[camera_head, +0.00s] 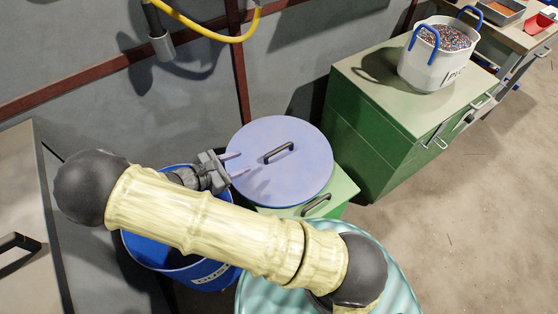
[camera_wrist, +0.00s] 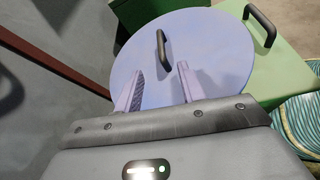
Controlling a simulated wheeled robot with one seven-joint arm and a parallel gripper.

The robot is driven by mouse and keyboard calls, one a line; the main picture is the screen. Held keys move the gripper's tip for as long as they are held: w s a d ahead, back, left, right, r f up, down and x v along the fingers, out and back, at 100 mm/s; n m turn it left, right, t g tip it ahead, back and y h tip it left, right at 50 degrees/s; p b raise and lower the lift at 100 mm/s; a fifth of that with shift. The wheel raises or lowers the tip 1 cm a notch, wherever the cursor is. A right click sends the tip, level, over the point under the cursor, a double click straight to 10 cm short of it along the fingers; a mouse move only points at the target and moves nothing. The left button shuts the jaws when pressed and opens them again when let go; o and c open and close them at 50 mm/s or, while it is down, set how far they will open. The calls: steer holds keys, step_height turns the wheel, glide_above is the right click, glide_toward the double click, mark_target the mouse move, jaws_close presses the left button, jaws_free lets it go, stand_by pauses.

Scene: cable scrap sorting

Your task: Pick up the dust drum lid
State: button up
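The dust drum lid (camera_head: 296,180) is a round, flat, pale blue-violet disc with a dark bar handle (camera_head: 279,152) in its middle. It rests on a low green box or cabinet (camera_head: 343,190). The lid also shows in the wrist view (camera_wrist: 215,60), with its handle (camera_wrist: 162,48) beyond the fingertips. My gripper (camera_head: 237,163) is over the left edge of the lid, to the left of the handle. Its two fingers are apart with nothing between them (camera_wrist: 160,78). I cannot tell how high the fingers are above the lid.
A blue drum (camera_head: 150,248) stands under my arm, partly hidden. A green cabinet (camera_head: 358,125) at right carries a white bucket (camera_head: 425,70) of granules with blue handles. A yellow hose (camera_head: 205,33) hangs on the wall behind. The floor at right is clear.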

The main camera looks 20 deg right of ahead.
mark_target(277, 150)
steer(key=b+x, duration=0.2)
steer(key=x, duration=1)
steer(key=shift+d+f+b, duration=0.1)
steer(key=shift+d+b, duration=0.05)
steer(key=shift+b, duration=0.15)
steer(key=b+x, duration=0.1)
steer(key=x, duration=0.3)
steer(key=shift+w+d+f+b, duration=0.1)
steer(key=shift+f+b, duration=0.3)
steer(key=shift+w+d, duration=0.15)
steer(key=shift+d, duration=0.15)
jaws_close()
